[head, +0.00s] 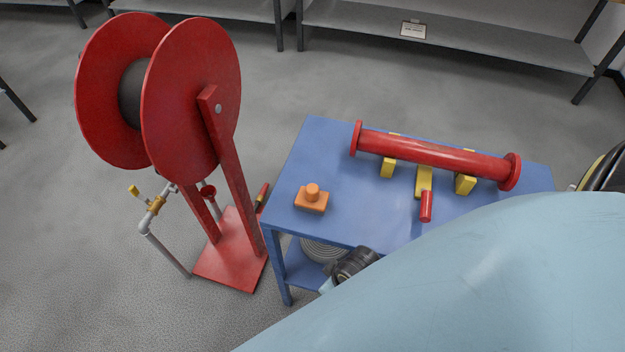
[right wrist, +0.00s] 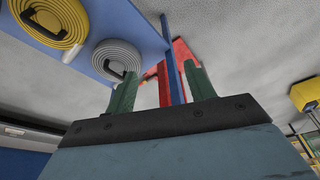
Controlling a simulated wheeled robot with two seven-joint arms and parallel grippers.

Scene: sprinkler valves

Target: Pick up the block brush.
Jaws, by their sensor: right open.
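The block brush appears to be the orange block with a round knob on top (head: 312,199). It sits near the left front part of the blue table's top (head: 335,145), with its bristles not visible. My right gripper (right wrist: 160,85) shows in the right wrist view with its two green fingers apart. A blue table leg (right wrist: 172,60) and a red part of the reel stand show beyond the fingers, and no object is held. The brush is not in that view. My light-blue arm covers the lower right of the head view. My left gripper is not in view.
A red pipe spool (head: 435,152) rests on yellow supports at the table's back right. A red hose reel (head: 190,100) stands left of the table, beside a valve pipe (head: 155,208).

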